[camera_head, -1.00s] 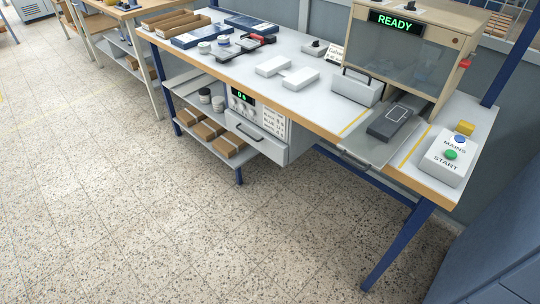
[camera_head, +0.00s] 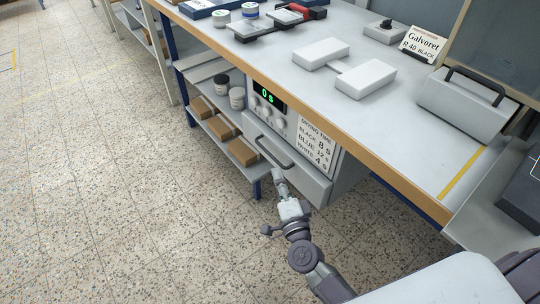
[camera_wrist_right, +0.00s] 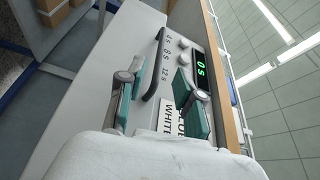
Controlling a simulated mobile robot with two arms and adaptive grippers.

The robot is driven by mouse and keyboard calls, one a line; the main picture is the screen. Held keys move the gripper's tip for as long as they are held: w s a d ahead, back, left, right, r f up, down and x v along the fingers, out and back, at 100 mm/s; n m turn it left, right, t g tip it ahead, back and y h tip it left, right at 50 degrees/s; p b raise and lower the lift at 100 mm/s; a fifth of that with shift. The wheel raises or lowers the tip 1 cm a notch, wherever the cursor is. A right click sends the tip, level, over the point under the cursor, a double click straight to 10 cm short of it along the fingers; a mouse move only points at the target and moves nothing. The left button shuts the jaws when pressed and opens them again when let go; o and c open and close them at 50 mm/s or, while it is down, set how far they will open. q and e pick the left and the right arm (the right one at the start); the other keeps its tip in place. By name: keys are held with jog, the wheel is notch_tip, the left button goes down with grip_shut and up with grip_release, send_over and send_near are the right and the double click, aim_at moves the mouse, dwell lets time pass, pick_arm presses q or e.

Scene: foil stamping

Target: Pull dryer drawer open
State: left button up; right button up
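The dryer (camera_head: 318,128) hangs under the bench top with a green "0 s" display, knobs and a drying-time label. Its grey drawer (camera_head: 305,180) appears closed in the head view. The drawer's dark bar handle (camera_head: 272,150) also shows in the wrist view (camera_wrist_right: 151,75). My right gripper (camera_head: 279,176) is just in front of the drawer, close to the handle. In the right wrist view, its teal-padded fingers (camera_wrist_right: 160,72) are spread, one on each side of the handle, with visible gaps. My left gripper is not in view.
The bench top (camera_head: 300,85) overhangs the dryer. A blue bench leg (camera_head: 257,188) stands left of the gripper. The floor (camera_head: 150,210) in front is clear.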

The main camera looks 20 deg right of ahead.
aim_at(270, 153)
jog(key=w, duration=0.8)
jog(key=shift+w+d+r, duration=0.15)
jog(key=shift+w+r, duration=0.15)
jog(key=shift+w, duration=0.1)
grip_shut()
